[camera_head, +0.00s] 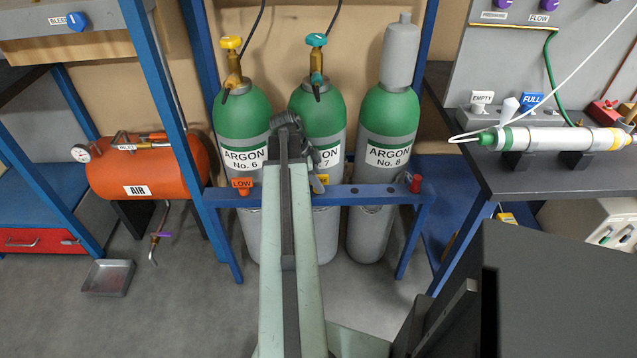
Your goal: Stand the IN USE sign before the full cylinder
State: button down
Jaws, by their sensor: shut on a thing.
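My gripper (317,182) hangs down behind my forearm, at the rail in front of the middle cylinder, and is mostly hidden. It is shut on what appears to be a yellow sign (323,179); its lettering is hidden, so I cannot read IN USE. Three green-topped argon cylinders stand behind the rail: No. 6 (240,116) at left, the one ending in 7 (326,101) in the middle, No. 8 (384,118) at right. The left and middle ones have valves on top; No. 8 wears a grey cap (400,48). Which is full is not marked on them.
An orange LOW sign (243,184) stands on the blue rail (368,196) before No. 6. A red knob (416,183) is at the rail's right end. White EMPTY (482,97) and blue FULL (531,99) signs stand on the right bench. The rail before No. 8 looks clear.

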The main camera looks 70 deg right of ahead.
jog(key=shift+f, duration=0.3)
jog(key=c, duration=1)
grip_release()
jog(key=shift+r, duration=0.1)
jog(key=p+v, duration=0.7)
jog(key=v, duration=0.1)
jog(key=shift+s, duration=0.1)
jog(key=shift+f, duration=0.25)
